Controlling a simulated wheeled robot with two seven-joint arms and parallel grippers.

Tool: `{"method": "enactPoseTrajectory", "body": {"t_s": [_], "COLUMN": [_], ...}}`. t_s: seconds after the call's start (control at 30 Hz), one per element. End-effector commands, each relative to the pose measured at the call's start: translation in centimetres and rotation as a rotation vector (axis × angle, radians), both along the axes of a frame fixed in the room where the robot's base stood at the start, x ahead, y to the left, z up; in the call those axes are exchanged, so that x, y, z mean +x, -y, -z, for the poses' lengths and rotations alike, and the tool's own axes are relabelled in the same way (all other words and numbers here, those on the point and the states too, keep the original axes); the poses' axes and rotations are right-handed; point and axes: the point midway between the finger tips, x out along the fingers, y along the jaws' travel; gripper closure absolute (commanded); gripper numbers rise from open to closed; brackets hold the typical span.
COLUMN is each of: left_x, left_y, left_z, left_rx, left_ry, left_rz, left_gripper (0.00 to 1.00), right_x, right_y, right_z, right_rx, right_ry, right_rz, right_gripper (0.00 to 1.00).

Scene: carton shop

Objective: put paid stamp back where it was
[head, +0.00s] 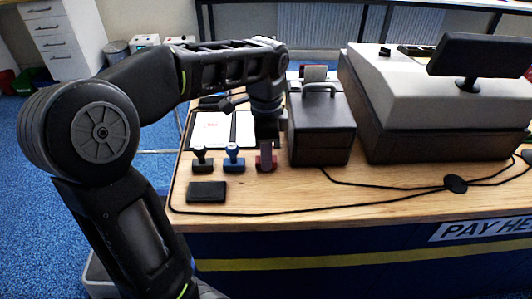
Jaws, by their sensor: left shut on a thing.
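My left gripper (267,147) points down over the counter, shut on the stamp with a dark red base (266,164). The red stamp is upright, at the right end of a row of stamps, close to the dark box; its handle is mostly hidden by the gripper. I cannot tell whether its base touches the counter. A blue stamp (233,160) stands to its left, and a black stamp (202,160) left of that. I cannot read any wording on the stamps. My right gripper is not in view.
A dark ink pad (207,192) lies in front of the stamps, and an open folder with paper (211,131) behind them. A dark box with a handle (322,132) and a cash register (430,110) stand right. A black cable (330,209) crosses the wooden counter (280,195).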

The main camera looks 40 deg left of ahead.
Motion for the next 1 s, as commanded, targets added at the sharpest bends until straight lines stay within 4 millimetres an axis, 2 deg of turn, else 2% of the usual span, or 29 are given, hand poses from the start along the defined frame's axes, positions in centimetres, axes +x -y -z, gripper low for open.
{"method": "enactPoseTrajectory", "body": {"t_s": [0.37,0.4,0.63,1.0], "left_x": [0.02,0.02,0.02,0.05], "left_y": [-0.03,-0.02,-0.02,-0.01], "left_z": [0.46,0.32,0.30,-0.26], "left_rx": [0.000,0.000,0.000,0.000], "left_ry": [0.001,0.001,0.001,0.003], "left_rz": [-0.001,-0.001,-0.001,-0.001], "left_gripper": [0.98,0.69,0.50,0.50], "right_x": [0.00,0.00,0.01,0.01], "right_y": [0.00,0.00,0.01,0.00], "right_z": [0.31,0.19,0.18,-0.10], "right_rx": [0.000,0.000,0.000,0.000], "right_ry": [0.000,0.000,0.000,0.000], "right_rz": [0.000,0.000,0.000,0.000], "right_gripper": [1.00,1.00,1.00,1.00]}}
